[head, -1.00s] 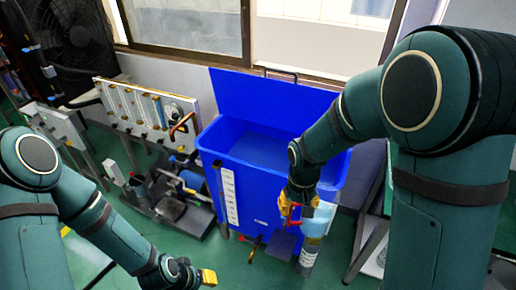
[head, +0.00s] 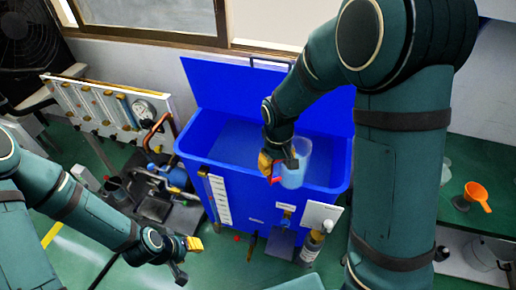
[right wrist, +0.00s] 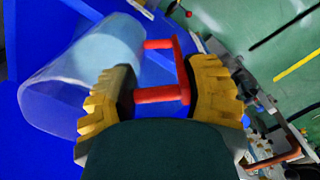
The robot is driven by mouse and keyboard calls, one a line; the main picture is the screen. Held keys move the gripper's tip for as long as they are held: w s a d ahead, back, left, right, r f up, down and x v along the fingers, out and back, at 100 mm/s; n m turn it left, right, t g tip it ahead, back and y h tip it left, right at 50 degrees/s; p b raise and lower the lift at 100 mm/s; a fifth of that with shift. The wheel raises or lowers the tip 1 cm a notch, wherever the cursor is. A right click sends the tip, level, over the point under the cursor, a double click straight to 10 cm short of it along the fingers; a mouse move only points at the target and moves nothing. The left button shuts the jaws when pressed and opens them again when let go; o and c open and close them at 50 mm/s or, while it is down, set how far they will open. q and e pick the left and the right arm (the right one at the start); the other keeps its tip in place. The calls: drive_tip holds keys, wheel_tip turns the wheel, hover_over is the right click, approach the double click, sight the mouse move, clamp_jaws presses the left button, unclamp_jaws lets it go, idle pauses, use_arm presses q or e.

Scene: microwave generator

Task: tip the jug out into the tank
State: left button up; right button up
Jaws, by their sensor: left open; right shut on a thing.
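The jug (head: 295,166) is clear with pale blue contents and a red handle. In the head view it looks roughly upright, in front of or over the front rim of the blue tank (head: 250,208); the exact overlap is unclear. The tank's lid (head: 235,95) stands raised behind its open top. My right gripper (head: 268,168) is shut on the jug's handle. In the right wrist view the red handle (right wrist: 162,95) sits between the yellow fingers, with the jug body (right wrist: 85,75) to the left. My left gripper (head: 188,258) is open and empty, low left of the tank.
A panel with tubes and a round gauge (head: 143,112) stands left of the tank, with pump equipment (head: 165,190) on the floor beside it. An orange funnel-like scoop (head: 478,196) lies on a shelf at right. A fan (head: 30,40) is at the back left.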

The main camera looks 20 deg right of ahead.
sight(301, 156)
use_arm(q)
drive_tip(key=r+p, duration=0.1)
drive_tip(key=w+r+p, duration=0.1)
drive_tip(key=r+p, duration=0.1)
drive_tip(key=shift+w+r, duration=0.15)
drive_tip(key=shift+r, duration=0.05)
use_arm(e)
drive_tip(key=w+d+f+n, duration=0.8)
drive_tip(key=d+f+n, duration=0.3)
drive_tip(key=n, duration=0.3)
drive_tip(key=shift+d+n, duration=0.4)
drive_tip(key=shift+d, duration=0.45)
drive_tip(key=shift+a+r, duration=0.1)
drive_tip(key=shift+a, duration=0.05)
